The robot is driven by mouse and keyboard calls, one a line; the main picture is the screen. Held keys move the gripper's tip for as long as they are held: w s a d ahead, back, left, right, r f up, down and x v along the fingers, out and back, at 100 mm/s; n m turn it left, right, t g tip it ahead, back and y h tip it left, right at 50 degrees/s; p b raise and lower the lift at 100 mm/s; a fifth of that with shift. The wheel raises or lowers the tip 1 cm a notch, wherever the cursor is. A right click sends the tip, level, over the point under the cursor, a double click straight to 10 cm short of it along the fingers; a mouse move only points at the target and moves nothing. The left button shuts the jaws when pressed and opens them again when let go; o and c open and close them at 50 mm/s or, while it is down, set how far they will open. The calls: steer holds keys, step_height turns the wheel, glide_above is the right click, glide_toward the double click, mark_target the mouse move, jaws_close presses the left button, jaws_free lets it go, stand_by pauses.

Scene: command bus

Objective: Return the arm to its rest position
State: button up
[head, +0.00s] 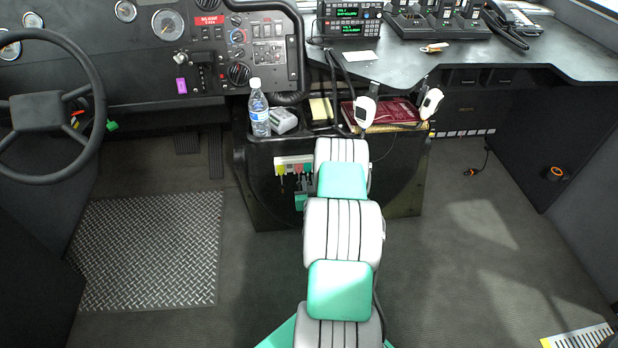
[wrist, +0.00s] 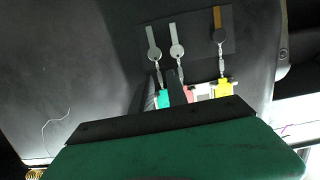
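My arm (head: 343,230) stretches from the bottom of the head view to the front of the dark console. My gripper (head: 302,192) is low at the console front, just below a row of tagged keys. In the wrist view, the green housing and its dark edge cover the bottom, and dark finger-like parts (wrist: 165,90) rise close to the teal tag. Whether they are apart or closed on anything is unclear. The yellow tag (head: 281,171), red tag (head: 298,169) and teal tag (head: 308,168) are on a pale rack (head: 290,160). Their keys show in the wrist view (wrist: 177,50).
A water bottle (head: 259,110), grey box (head: 283,120) and red book (head: 385,111) rest on the console above my gripper. A white handset (head: 364,110) stands close to my arm. The steering wheel (head: 45,110) is at left.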

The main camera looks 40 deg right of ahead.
steer(key=shift+w+d+f, duration=0.1)
steer(key=shift+w+d, duration=0.1)
steer(key=shift+w, duration=0.05)
steer(key=shift+c, duration=0.3)
jaws_close()
steer(key=shift+s, duration=0.1)
stand_by(0.4)
steer(key=shift+f+b+v, duration=0.1)
steer(key=shift+b+v, duration=0.35)
steer(key=shift+v, duration=0.15)
steer(key=shift+f+b+v, duration=0.15)
steer(key=shift+b+v, duration=0.3)
steer(key=shift+v, duration=0.1)
steer(key=shift+r, duration=0.1)
steer(key=shift+a, duration=0.1)
